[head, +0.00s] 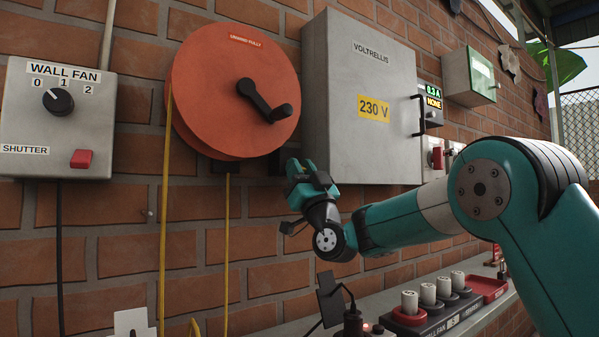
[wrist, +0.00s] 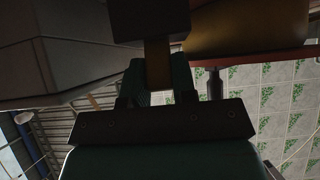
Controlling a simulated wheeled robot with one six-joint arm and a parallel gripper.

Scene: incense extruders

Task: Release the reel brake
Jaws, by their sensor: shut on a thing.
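The orange-red cable reel (head: 225,85) with a black crank hangs on the brick wall in the head view. Its rim and ochre drum (wrist: 245,28) show at the top right of the wrist view. My gripper (head: 308,172) is at the reel's lower right, below the grey cabinet's left edge. In the wrist view, my fingers (wrist: 158,85) are shut on an ochre piece under a dark block, which looks like the reel brake (wrist: 157,62). In the head view the brake is mostly hidden behind the gripper and reel; its setting cannot be told.
A yellow cord (head: 164,215) hangs from the reel. The wall fan box (head: 55,120) is at left. A shelf below holds a rack (head: 440,318) with several pale cylinders.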

